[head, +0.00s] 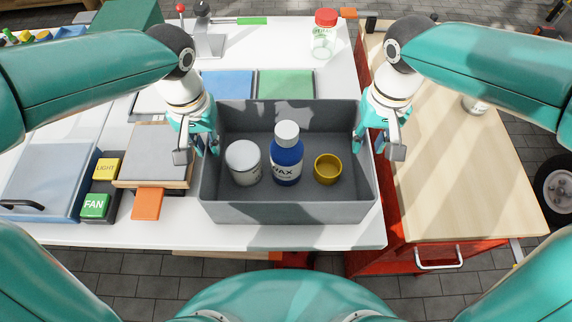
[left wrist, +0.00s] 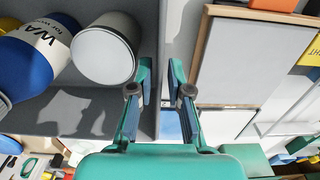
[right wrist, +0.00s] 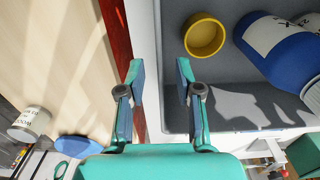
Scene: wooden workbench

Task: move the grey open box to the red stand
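The grey open box (head: 290,212) sits on the white table. It holds a white tub (head: 243,163), a blue bottle with a white cap (head: 287,160) and a small yellow cup (head: 328,169). My left gripper (head: 197,150) is open over the box's left wall, one finger inside and one outside; the left wrist view shows a gap between the fingers. My right gripper (head: 378,147) is open in the same way over the right wall; the right wrist view shows its fingers apart. The red stand (head: 385,257), with a pale wooden top (head: 455,165), is right of the table.
Left of the box lie a wooden-edged tray (head: 153,154), an orange block (head: 148,204) and button blocks marked LIGHT (head: 106,168) and FAN (head: 95,206). A red-lidded jar (head: 324,38) stands behind. A small can (head: 474,105) is on the wooden top, which is otherwise largely clear.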

